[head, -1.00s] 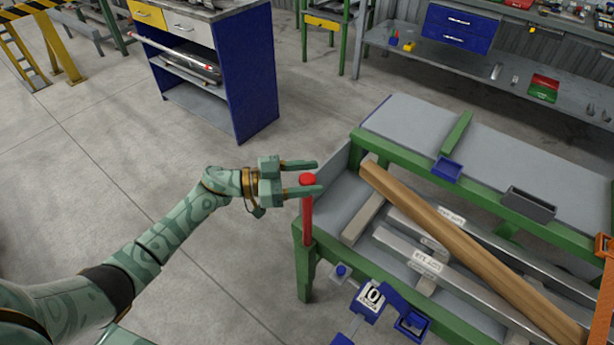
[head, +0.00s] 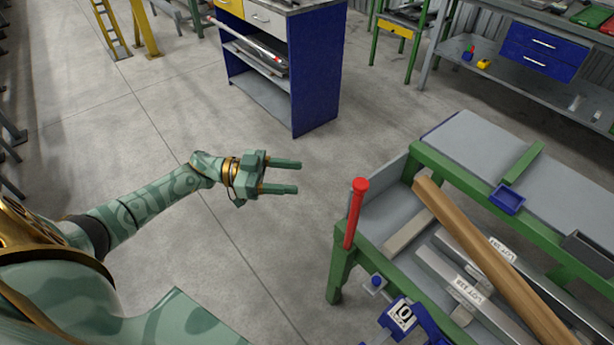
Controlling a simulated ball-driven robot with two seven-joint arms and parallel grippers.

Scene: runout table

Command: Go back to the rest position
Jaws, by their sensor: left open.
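My left gripper (head: 283,176) is open and empty. It hangs over bare floor left of the runout table (head: 441,165), with its two fingers pointing right. A red-capped red post (head: 355,212) stands at the table's near left corner, apart from the fingertips with a clear gap. My right gripper is not in view.
On the table lie a long brown bar (head: 492,262) and grey metal bars with lot labels (head: 468,290). A blue cabinet (head: 313,75) stands behind. The floor around my left arm is clear.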

